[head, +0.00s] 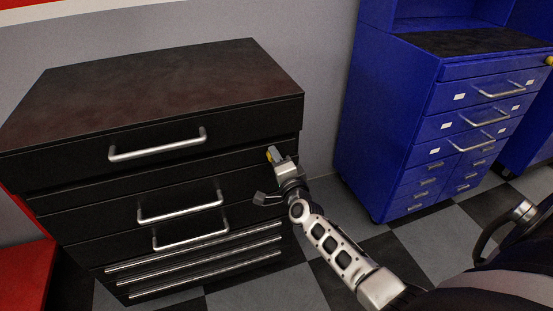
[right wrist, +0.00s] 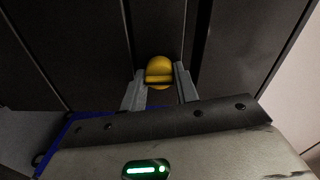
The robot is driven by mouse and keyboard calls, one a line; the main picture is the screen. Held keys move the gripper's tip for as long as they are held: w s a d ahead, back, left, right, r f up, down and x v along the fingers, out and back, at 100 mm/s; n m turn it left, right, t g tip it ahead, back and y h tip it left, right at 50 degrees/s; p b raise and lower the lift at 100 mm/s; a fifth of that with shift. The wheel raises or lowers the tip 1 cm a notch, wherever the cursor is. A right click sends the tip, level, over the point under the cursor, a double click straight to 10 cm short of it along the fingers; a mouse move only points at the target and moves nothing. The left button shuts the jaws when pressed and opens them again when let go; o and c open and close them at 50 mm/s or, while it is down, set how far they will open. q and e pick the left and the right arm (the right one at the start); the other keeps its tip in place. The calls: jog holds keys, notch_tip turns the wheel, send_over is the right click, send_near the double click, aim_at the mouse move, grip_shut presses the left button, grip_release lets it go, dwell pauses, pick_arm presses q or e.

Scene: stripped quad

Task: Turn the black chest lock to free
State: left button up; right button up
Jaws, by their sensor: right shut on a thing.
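The black chest (head: 75,165) stands at the left in the head view, its drawers shut. Its lock (right wrist: 159,68) is a round yellow knob on the dark front, with a dark band across its lower part in the right wrist view. In the head view only a bit of yellow (head: 268,156) shows at the chest's upper right front. My right gripper (head: 275,154) is at the lock, shut on it, with one finger on each side in the right wrist view (right wrist: 159,79). My left gripper is out of view.
Silver bar handles (head: 158,145) stick out from the chest's drawers, left of my right gripper. A blue cabinet (head: 400,110) stands at the right, with a gap of checkered floor (head: 345,200) between. A red thing (head: 20,275) is at the lower left.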

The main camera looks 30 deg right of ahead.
jog(key=o, duration=1)
jog(key=shift+c, duration=0.2)
jog(key=p+v, duration=0.1)
jog(key=v, duration=1.5)
jog(key=shift+a, duration=0.1)
jog(key=s+a+f+n+g+y+p, duration=0.1)
jog(key=s+a+n+g+y, duration=0.2)
jog(key=s+a+n, duration=0.2)
jog(key=s+a+f+n+g+y+p, duration=0.1)
jog(key=s+a+n+g+y, duration=0.3)
jog(key=a+n, duration=0.8)
jog(key=s+n, duration=0.1)
jog(key=n, duration=0.2)
jog(key=shift+s+n, duration=0.3)
